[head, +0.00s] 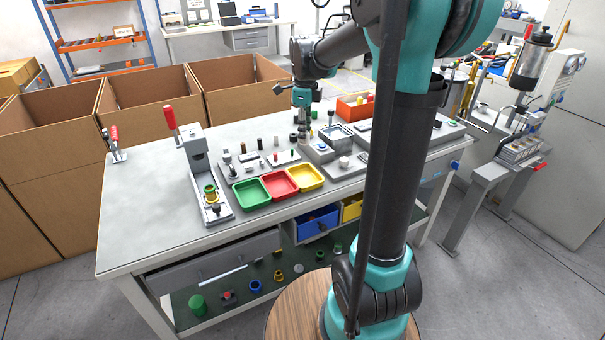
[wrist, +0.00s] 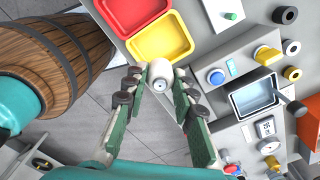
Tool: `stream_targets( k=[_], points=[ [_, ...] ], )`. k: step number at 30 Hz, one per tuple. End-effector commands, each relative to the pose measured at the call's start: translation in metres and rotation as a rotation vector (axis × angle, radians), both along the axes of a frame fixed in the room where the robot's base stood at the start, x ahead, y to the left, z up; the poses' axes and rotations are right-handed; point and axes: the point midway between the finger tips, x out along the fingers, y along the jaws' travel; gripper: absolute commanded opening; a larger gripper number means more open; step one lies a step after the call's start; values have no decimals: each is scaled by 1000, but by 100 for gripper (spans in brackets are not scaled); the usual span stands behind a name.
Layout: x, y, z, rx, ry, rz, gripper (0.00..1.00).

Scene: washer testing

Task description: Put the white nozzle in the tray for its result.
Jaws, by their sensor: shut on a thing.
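My gripper (head: 303,132) is over the workbench, behind and near the yellow tray (head: 305,177) in the head view. In the wrist view its fingers (wrist: 158,80) are shut on the white nozzle (wrist: 160,72), a short pale cylinder with a darker round centre facing the camera. The nozzle is too small to make out at the gripper in the head view. The green tray (head: 251,194), the red tray (head: 280,183) and the yellow tray stand in a row at the bench's front and look empty. The wrist view shows the yellow tray (wrist: 160,52) beyond the nozzle.
A grey station with a blue button (wrist: 215,77) and an open-topped box (wrist: 255,97) stand right of the nozzle in the wrist view. A red-handled clamp (head: 192,165) stands left of the trays. A white round part (head: 344,162) sits right of the yellow tray.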

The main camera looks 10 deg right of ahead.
Motion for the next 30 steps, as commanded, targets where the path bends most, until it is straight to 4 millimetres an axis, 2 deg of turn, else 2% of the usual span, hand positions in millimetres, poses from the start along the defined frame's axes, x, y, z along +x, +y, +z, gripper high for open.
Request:
stream_targets(
  k=[1, 6, 12, 19, 25, 30],
  points=[
    [1, 0, -13, 0, 0, 0, 0],
    [0, 0, -55, 0, 0, 0, 0],
    [0, 0, -94, 0, 0, -1, 0],
    [0, 0, -113, 0, 0, -1, 0],
    [0, 0, -139, 0, 0, -1, 0],
    [0, 0, -146, 0, 0, -1, 0]
  ],
)
